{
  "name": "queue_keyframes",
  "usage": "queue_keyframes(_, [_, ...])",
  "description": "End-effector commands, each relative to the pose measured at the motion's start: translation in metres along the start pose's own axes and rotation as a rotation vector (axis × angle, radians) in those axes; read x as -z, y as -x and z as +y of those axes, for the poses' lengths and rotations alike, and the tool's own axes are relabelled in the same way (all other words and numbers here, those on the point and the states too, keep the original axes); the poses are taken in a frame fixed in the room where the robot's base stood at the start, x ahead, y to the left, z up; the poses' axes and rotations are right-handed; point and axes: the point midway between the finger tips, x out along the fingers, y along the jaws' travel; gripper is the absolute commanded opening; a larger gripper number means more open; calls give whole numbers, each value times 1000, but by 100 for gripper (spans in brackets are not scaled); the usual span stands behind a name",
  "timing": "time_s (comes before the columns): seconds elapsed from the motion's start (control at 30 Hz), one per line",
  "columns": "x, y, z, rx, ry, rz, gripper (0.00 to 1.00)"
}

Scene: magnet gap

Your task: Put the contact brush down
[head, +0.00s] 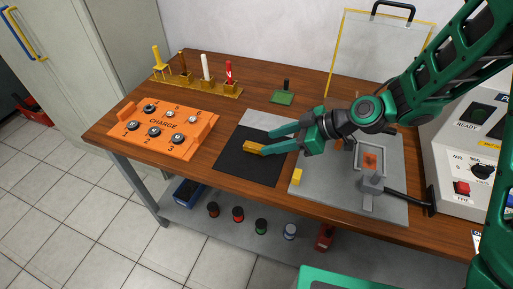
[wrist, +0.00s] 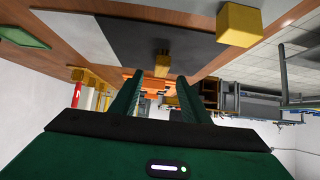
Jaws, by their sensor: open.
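The contact brush appears to be the small yellow block (head: 254,148) on the black mat (head: 238,166). It also shows in the wrist view (wrist: 162,66), with a dark part at one end, resting on the dark mat surface. My gripper (head: 266,142) is open, with its green fingers reaching over the mat from the right at the brush. In the wrist view, the brush is in line with the gap between my fingertips (wrist: 155,82). I cannot tell whether either finger touches it.
A yellow cube (head: 297,176) sits on the grey plate near the mat. An orange CHARGE box (head: 165,130) stands left. Upright tools stand in a yellow rack (head: 190,86) at the back. A grey clamp-like fixture (head: 374,187) with a dark lever is right.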

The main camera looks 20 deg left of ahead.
Motion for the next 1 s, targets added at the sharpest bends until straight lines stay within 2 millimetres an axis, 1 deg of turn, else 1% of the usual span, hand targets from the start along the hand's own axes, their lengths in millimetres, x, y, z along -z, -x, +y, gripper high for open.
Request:
queue_keyframes(0.03, [0, -8, 0, 2, 1, -1, 42])
queue_keyframes(0.1, [0, -15, 0, 1, 0, -2, 42])
queue_keyframes(0.33, [0, -27, -1, 0, 0, -2, 42])
queue_keyframes(0.6, [2, -62, -2, 1, 1, -2, 42])
queue_keyframes(0.7, [2, -69, -2, -1, 0, 0, 42])
queue_keyframes(0.97, [2, -72, -1, -2, -1, 0, 42])
queue_keyframes(1.0, [2, -72, -1, -2, -1, 0, 40])
